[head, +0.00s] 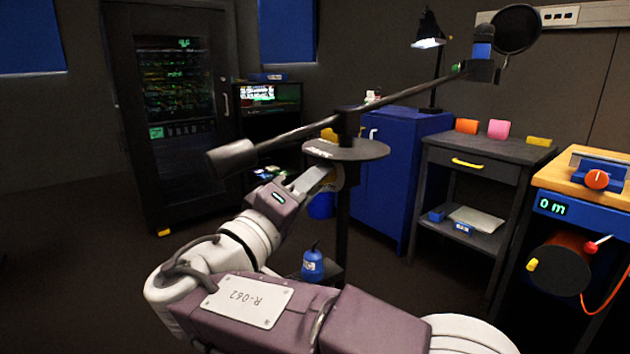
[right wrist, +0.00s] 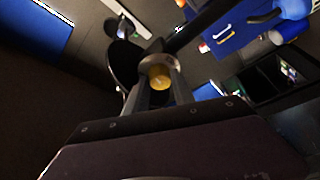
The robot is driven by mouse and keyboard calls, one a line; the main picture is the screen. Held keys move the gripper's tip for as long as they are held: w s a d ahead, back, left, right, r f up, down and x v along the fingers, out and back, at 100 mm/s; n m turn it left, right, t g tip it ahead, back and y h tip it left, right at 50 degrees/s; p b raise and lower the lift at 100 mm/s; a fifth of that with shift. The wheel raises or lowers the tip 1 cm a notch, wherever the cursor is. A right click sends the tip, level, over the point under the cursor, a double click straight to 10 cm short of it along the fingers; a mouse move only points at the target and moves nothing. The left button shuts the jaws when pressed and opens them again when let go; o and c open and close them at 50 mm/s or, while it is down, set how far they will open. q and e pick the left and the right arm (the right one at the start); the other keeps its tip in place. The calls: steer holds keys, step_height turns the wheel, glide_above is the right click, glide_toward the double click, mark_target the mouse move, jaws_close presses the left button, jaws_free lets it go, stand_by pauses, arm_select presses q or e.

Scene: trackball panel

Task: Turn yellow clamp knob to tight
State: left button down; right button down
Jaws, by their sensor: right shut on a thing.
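The yellow clamp knob (right wrist: 160,78) shows in the right wrist view between the fingertips of my right gripper (right wrist: 158,92). A grey round collar (right wrist: 158,62) sits right behind it. The gripper is shut on the knob. In the head view my right gripper (head: 318,178) reaches up to the stand, just under the round dark plate (head: 345,149). The knob in its grip cannot be made out there. A long boom (head: 405,92) crosses the stand's top, with a dark counterweight (head: 232,158) at its left end. My left gripper is not in view.
A round black disc (head: 516,28) is at the boom's far right end. A blue cabinet (head: 390,180) and a dark side table (head: 480,155) stand behind the stand. A blue bottle (head: 312,262) stands low near it. The floor at left is clear.

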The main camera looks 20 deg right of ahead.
steer(key=c, duration=1.1)
jaws_free()
steer(key=shift+o, duration=0.2)
steer(key=shift+r, duration=0.1)
